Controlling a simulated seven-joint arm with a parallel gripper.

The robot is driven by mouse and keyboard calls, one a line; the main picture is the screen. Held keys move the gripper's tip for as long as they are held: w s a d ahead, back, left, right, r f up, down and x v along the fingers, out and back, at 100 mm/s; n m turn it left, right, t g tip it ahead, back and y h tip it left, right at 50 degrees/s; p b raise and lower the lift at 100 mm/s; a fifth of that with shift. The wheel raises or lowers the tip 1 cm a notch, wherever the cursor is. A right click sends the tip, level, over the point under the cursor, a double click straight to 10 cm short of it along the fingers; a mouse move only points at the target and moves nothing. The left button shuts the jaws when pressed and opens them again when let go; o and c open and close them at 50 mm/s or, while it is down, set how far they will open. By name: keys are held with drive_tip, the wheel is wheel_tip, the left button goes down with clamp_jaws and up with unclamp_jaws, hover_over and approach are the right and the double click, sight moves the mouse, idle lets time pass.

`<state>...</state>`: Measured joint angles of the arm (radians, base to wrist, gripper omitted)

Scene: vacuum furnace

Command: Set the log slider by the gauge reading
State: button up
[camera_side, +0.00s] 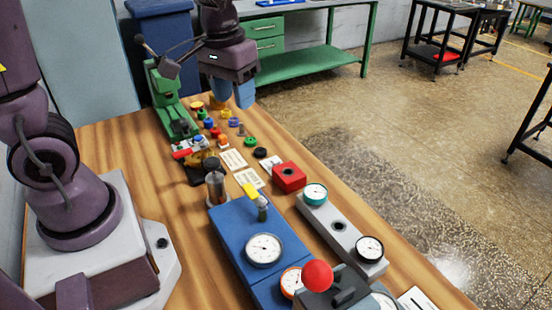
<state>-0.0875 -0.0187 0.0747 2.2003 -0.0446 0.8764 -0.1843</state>
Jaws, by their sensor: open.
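My gripper (235,93), purple with blue fingers, is open and empty above the far end of the wooden table, right of a green device. Several dial gauges stand at the near end: a white-faced gauge (264,250) on a blue box, an orange-rimmed gauge (292,282), a black-rimmed gauge (369,249) and a teal-rimmed gauge (315,193) on a grey bar. Their readings are too small to tell. I cannot tell which part is the log slider. A red ball knob (317,275) rises over a grey block at the bottom, and a white plate with a dark slot (417,299) lies right of it.
The blue box (235,224) and grey bar (340,232) fill the near table. A red block (289,177), white cards (233,160) and several small coloured knobs lie mid-table. The green device (166,100) stands at the far left. The wooden table's left strip (130,140) is clear.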

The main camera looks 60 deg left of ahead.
sight(276, 161)
drive_tip(key=w+a+f+n+g, duration=0.1)
drive_tip(key=w+a+f+n, duration=0.3)
drive_tip(key=w+f+n, duration=0.3)
drive_tip(key=w+a+f+n, duration=0.4)
drive_tip(key=w+f+n, duration=0.2)
drive_tip(key=f+n, duration=0.1)
wheel_tip(276, 161, down, 12)
drive_tip(key=shift+w+f, duration=0.1)
drive_tip(key=shift+w, duration=0.05)
drive_tip(key=shift+c, duration=0.4)
clamp_jaws()
